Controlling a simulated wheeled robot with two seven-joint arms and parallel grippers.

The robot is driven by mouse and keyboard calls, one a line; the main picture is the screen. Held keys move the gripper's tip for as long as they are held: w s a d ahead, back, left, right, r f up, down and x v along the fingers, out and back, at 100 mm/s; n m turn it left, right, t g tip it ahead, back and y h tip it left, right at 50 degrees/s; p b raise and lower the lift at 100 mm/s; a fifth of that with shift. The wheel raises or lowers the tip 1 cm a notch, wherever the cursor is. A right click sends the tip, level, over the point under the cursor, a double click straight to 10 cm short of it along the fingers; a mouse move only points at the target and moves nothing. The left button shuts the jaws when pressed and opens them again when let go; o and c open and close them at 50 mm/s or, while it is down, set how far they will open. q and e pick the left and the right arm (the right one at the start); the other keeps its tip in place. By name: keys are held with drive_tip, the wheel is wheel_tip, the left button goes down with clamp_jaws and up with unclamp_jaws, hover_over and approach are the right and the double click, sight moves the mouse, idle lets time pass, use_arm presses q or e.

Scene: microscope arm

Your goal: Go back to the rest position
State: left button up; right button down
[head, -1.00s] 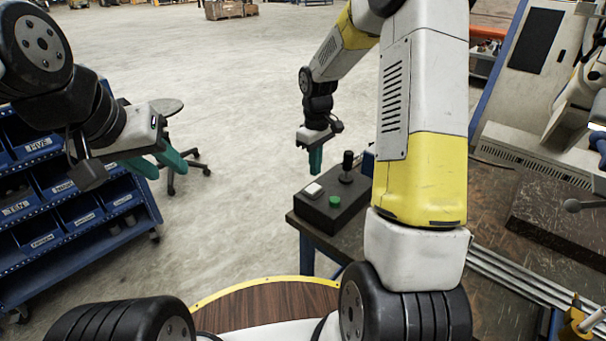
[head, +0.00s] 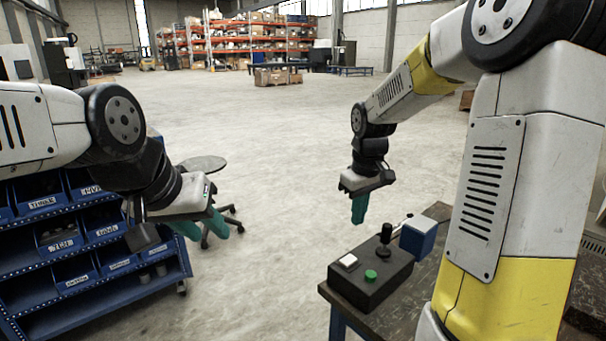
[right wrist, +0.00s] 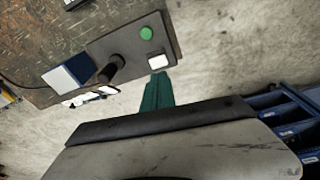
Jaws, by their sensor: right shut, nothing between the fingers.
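My left gripper (head: 203,224) has teal fingers that hang at the left, in front of the blue shelf; a gap shows between the fingers and they hold nothing. My right gripper (head: 359,210) points down with its teal fingers together and empty. It hangs in the air above and behind the dark control box (head: 350,287). In the right wrist view the shut teal fingers (right wrist: 157,92) lie close to the box's white button (right wrist: 155,61) in the picture, with nothing held.
The control box carries a green button (head: 370,275) and a black joystick (head: 384,244), beside a blue and white box (head: 419,236) on the bench (head: 437,212). A blue shelf of bins (head: 75,272) and a round stool (head: 202,164) stand left. Open concrete floor lies between.

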drive_tip(key=s+a+r+m+t+y, duration=0.1)
drive_tip(key=s+r+m+t, duration=0.1)
drive_tip(key=s+r, duration=0.3)
drive_tip(key=s+a+r+m+t+y, duration=0.1)
drive_tip(key=s+r, duration=0.4)
drive_tip(key=s, duration=0.9)
drive_tip(key=shift+s+m+t, duration=0.3)
drive_tip(key=shift+m+t, duration=0.6)
drive_tip(key=shift+m, duration=0.3)
drive_tip(key=shift+r, duration=0.1)
